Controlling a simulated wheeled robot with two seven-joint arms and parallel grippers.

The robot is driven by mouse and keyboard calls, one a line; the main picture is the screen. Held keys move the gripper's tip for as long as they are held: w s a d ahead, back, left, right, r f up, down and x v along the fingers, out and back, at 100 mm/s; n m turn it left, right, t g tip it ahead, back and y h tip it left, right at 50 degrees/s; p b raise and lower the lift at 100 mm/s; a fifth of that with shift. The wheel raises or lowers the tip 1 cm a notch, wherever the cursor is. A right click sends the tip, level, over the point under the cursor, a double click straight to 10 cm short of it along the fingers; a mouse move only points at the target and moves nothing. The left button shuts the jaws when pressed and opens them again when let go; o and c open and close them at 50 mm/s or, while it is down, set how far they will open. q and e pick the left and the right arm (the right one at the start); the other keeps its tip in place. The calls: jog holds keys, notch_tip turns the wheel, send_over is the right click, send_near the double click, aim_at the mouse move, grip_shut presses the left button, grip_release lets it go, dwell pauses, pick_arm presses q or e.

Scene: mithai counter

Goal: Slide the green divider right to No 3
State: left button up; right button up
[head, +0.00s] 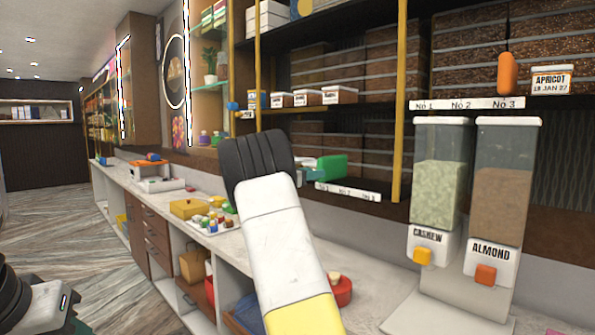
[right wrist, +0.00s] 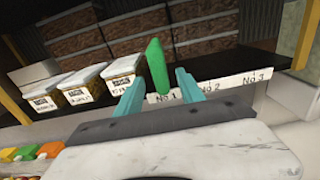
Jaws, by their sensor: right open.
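The green divider (head: 332,168) stands at the front edge of the lower shelf, above the label strip (head: 348,192). In the right wrist view the divider (right wrist: 156,62) is upright by the No 1 label (right wrist: 166,97); No 2 (right wrist: 209,88) and No 3 (right wrist: 255,77) lie to its right. My right gripper (head: 308,174) is open at the shelf edge, its tips mostly hidden behind its own wrist in the head view. In the right wrist view its teal fingers (right wrist: 160,77) stand on either side of the divider, with gaps visible. My left gripper is not in view.
White-labelled tubs (right wrist: 82,86) stand left of the divider. A yellow post (head: 399,100) rises right of the strip. Cashew (head: 437,185) and almond (head: 500,190) dispensers stand on the counter at right. An orange divider (head: 508,73) is on another shelf.

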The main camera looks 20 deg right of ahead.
aim_at(333, 168)
jog(key=x, duration=0.7)
jog(key=shift+w+d, duration=0.2)
jog(key=shift+d, duration=0.15)
grip_shut()
dwell(1.1)
